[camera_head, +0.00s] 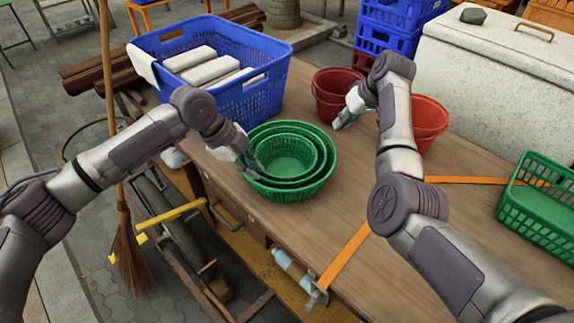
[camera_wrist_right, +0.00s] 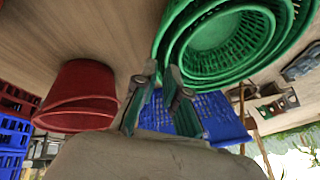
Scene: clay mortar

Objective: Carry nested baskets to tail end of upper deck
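Nested round green baskets (camera_head: 302,184) stand upright on the wooden deck, left of its middle. They fill the top of the right wrist view (camera_wrist_right: 215,60). My left gripper (camera_head: 251,170) is at the left rim of the baskets; whether its fingers are closed on the rim cannot be told. My right gripper (camera_head: 341,121) is beyond the baskets' upper right side, close to the red buckets. In the right wrist view its fingers (camera_wrist_right: 161,72) are apart with nothing between them, near the basket rim.
A blue crate (camera_head: 262,97) with white blocks stands behind the baskets. Red buckets (camera_head: 328,98) stand beyond my right gripper. A green rectangular basket (camera_head: 540,222) is at the far right. An orange strap (camera_head: 345,256) crosses the deck. The deck's front middle is mostly clear.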

